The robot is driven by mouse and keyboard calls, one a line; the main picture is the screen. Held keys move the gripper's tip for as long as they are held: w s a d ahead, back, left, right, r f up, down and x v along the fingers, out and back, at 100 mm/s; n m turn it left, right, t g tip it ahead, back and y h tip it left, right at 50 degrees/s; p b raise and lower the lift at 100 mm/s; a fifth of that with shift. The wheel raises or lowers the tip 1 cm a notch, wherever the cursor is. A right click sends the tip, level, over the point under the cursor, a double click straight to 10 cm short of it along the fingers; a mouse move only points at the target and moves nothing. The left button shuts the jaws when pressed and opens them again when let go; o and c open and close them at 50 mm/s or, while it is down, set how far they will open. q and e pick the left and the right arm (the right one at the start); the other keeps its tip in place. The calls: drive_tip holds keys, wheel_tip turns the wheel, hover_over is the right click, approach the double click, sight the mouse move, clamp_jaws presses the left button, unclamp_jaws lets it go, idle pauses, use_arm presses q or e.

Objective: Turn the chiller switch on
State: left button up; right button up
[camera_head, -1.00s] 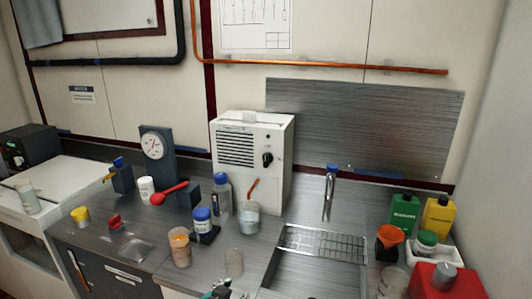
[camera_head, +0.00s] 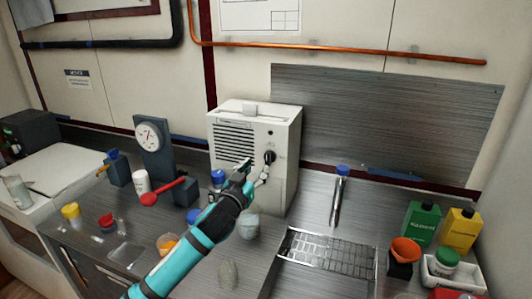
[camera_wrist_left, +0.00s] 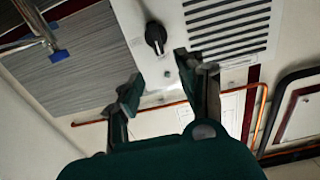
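The chiller (camera_head: 228,122) is a white box with a slatted vent, standing on the counter against the back wall. Its black rotary switch (camera_head: 269,157) is on the right side of the front face; it also shows in the left wrist view (camera_wrist_left: 155,38), its grip ridge slightly tilted. My left gripper (camera_head: 255,171) is open just in front of the chiller, slightly below and left of the switch in the head view. In the left wrist view its spread fingers (camera_wrist_left: 158,76) have nothing between them, and the switch lies beyond the tips, apparently untouched. My right gripper is out of view.
A dial gauge (camera_head: 150,137) and a red spoon (camera_head: 165,193) are left of the chiller. The tap (camera_head: 339,198) and sink rack (camera_head: 325,253) are to the right. The steel wall panel (camera_head: 385,120) is bare.

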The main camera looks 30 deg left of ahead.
sight(267, 155)
use_arm(q)
drive_tip(key=p+x, duration=0.1)
drive_tip(key=x, duration=0.6)
drive_tip(key=shift+w+r, duration=0.1)
drive_tip(key=shift+w, duration=0.25)
drive_tip(key=shift+w+a+p, duration=0.15)
drive_tip(key=shift+w+p, duration=0.15)
drive_tip(key=shift+w, duration=0.2)
clamp_jaws()
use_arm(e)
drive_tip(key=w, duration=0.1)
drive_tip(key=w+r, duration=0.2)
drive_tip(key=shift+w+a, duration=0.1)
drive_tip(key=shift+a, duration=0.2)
